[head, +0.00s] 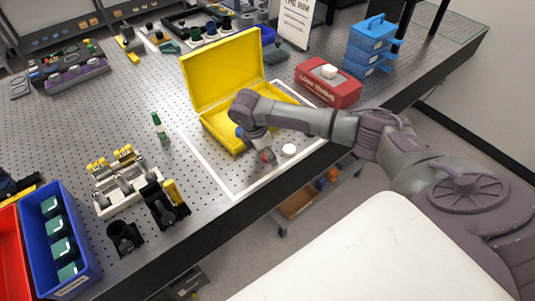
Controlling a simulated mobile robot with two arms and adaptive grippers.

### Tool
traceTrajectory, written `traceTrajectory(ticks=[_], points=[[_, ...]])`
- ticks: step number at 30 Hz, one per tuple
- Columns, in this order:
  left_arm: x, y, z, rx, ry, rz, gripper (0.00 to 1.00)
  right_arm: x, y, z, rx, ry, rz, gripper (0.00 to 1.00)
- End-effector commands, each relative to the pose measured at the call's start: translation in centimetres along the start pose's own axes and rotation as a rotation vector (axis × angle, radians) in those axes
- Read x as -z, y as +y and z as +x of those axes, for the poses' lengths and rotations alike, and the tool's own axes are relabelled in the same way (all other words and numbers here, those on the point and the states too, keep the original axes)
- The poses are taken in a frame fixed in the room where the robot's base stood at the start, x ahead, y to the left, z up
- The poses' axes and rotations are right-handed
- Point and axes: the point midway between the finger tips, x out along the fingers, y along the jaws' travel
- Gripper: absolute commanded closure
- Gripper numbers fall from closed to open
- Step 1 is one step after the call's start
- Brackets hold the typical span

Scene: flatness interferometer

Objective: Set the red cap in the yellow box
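The yellow box (218,65) stands with its lid raised inside a white outlined area of the perforated bench. My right arm reaches in from the right, across the box's front right part. My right gripper (261,147) points down just in front of the box's near wall. A small red piece, seemingly the red cap (267,155), shows at the fingertips, low over the bench. The fingers are too small and partly hidden to tell whether they are closed on it. My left gripper is out of view.
A white round disc (289,150) lies just right of the gripper. A red lockout box (328,83) and blue stacked case (371,45) stand behind right. Optical mounts (128,180), a blue bin (60,240) and a red bin (12,255) are at left.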

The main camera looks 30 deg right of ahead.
Motion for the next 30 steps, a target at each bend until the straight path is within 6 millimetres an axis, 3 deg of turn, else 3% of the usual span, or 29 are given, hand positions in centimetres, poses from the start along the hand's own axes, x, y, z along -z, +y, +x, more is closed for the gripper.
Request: traceTrajectory(ticks=[1, 7, 22, 29, 30], points=[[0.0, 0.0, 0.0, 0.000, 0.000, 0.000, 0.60, 0.0, 0.0, 0.0, 0.000, 0.000, 0.000, 0.40], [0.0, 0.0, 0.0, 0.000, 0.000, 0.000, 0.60, 0.0, 0.0, -0.1, 0.000, 0.001, 0.000, 0.72], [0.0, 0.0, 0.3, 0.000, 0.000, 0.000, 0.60, -0.1, 0.1, -0.6, -0.001, 0.002, 0.001, 0.75], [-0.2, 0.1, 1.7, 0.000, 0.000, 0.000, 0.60, -1.1, 0.2, -4.0, -0.006, 0.003, 0.001, 0.75], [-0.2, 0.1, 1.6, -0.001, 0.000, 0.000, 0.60, -1.5, -0.9, -4.2, -0.001, 0.001, 0.000, 0.75]])
